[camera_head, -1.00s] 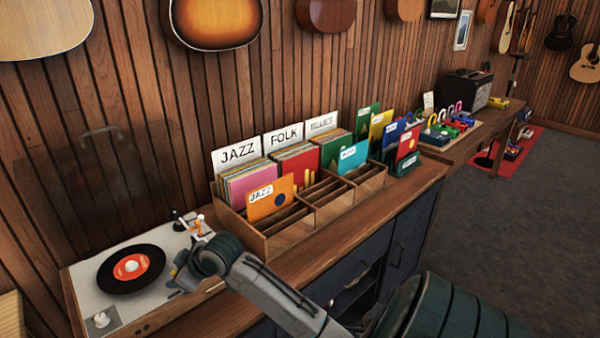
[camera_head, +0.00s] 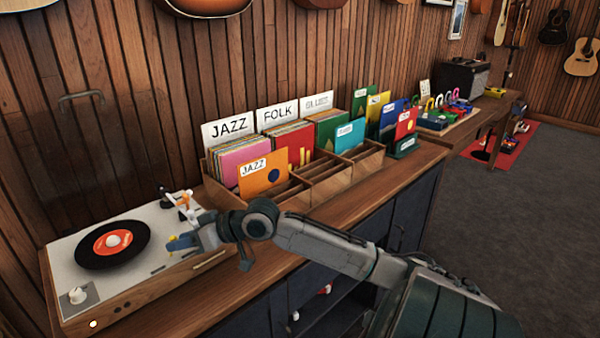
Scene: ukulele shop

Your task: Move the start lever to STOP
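The record player (camera_head: 150,228) stands at the left end of the counter with a black record (camera_head: 88,255) with an orange label on it. A white tonearm with orange parts (camera_head: 184,204) sits at its back right. My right gripper (camera_head: 180,243) is over the right side of the player's top, its tip pointing left, close to the tonearm. Its fingers are small and partly hidden, so their opening is unclear. A small dark mark (camera_head: 157,269) on the deck's front right may be the start lever; I cannot read its setting. My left gripper is out of view.
A white knob (camera_head: 77,295) is at the player's front left corner, and a small light (camera_head: 93,324) glows on its front face. A wooden record bin (camera_head: 296,194) stands right of the player. The counter's front strip (camera_head: 200,305) is bare.

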